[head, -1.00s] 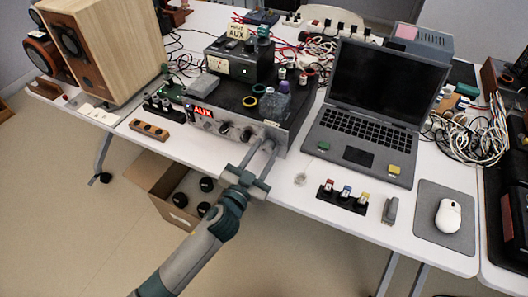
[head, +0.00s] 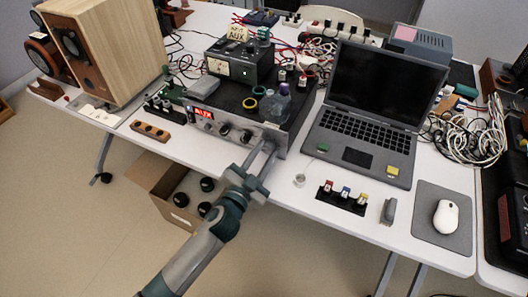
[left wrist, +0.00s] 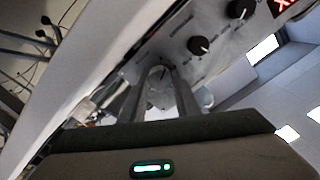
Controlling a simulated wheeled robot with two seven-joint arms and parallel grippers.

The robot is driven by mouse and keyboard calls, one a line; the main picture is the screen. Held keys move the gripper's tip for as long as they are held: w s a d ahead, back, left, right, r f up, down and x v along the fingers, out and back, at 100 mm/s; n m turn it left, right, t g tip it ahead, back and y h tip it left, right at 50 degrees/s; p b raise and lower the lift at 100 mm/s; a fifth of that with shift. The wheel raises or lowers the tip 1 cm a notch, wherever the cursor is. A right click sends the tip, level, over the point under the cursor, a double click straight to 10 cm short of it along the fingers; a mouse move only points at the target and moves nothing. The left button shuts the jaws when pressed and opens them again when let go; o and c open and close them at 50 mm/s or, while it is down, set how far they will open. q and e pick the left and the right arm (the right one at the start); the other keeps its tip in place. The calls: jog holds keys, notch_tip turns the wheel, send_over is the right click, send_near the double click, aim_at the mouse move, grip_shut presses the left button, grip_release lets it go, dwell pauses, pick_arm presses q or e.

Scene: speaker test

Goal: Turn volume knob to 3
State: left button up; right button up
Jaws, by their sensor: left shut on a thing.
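The silver-fronted amplifier (head: 208,122) stands on the white table with a red lit AUX display. Dark knobs (head: 246,136) sit along its front panel, and two of them show in the left wrist view (left wrist: 198,45). My left gripper (head: 268,147) reaches the right end of this panel. In the left wrist view its two fingers (left wrist: 162,74) are shut around a knob at the panel, which they mostly hide. I cannot read the knob's label or its setting. My right gripper is not in view.
A laptop (head: 372,107) stands right of the amplifier, with a small switch block (head: 342,199) in front. A plastic bottle (head: 278,104) and rings stand on the amplifier. A wooden speaker (head: 125,45) is at left. An open cardboard box (head: 155,180) is below the table edge.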

pick_arm(q)
jog(key=m, duration=0.2)
jog(key=shift+m+p, duration=0.4)
jog(key=m, duration=0.3)
jog(key=shift+m+p, duration=0.3)
jog(key=shift+p, duration=0.05)
jog(key=m, duration=0.4)
jog(key=shift+p, duration=0.35)
jog(key=shift+f+m, duration=0.1)
jog(key=shift+m, duration=0.8)
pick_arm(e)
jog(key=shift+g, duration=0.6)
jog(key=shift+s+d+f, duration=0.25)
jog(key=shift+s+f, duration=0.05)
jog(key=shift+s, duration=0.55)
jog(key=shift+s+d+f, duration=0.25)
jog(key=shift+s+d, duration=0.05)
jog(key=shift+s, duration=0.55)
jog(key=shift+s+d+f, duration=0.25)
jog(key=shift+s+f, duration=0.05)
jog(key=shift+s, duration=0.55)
pick_arm(q)
jog(key=o, duration=1.1)
jog(key=shift+c, duration=0.2)
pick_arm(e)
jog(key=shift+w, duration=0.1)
pick_arm(q)
jog(key=shift+s, duration=0.1)
